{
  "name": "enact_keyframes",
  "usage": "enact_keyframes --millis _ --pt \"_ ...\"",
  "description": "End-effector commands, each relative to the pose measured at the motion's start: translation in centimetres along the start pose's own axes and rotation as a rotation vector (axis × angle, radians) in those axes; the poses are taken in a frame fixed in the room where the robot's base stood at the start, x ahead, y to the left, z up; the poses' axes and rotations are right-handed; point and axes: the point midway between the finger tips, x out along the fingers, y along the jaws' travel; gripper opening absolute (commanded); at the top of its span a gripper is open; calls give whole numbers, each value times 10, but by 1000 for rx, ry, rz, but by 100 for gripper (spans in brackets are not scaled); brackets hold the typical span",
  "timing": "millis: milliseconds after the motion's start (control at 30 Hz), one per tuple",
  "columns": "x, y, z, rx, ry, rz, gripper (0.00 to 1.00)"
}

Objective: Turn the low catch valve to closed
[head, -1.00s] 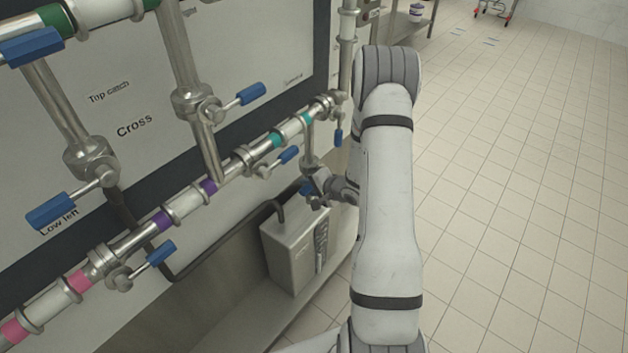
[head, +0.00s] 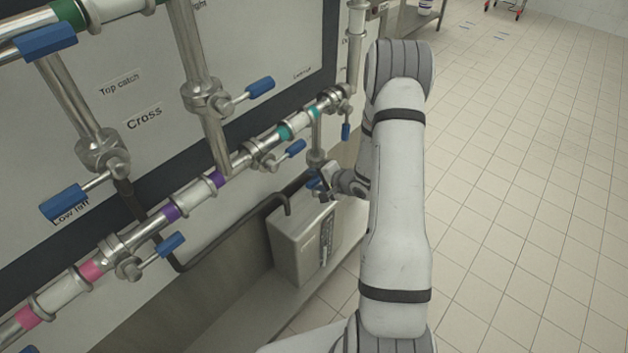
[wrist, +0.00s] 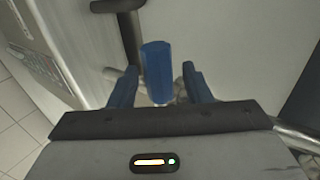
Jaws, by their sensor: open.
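A blue valve handle (wrist: 156,70) stands between the two blue fingers of my open gripper (wrist: 159,72) in the wrist view. The handle appears clear of both fingers, with a gap on each side. In the head view my gripper (head: 320,184) is at the short vertical pipe (head: 316,135) hanging from the right part of the pipe line. There, blue handle and blue fingers are too small to tell apart. No label for this valve is readable.
Other blue valve handles show at left (head: 64,203), centre (head: 261,87) and right (head: 295,148). A steel box (head: 300,245) with a black hose stands below my gripper. Tiled floor (head: 530,180) at the right is open.

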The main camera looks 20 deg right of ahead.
Motion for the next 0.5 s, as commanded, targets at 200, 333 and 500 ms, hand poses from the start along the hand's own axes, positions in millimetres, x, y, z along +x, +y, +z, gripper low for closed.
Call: enact_keyframes --millis 200,333,500 --pt "-15 0 -1 2 2 1 44" --pt "-38 0 -1 2 4 0 44" --pt "-65 1 0 1 3 0 44"
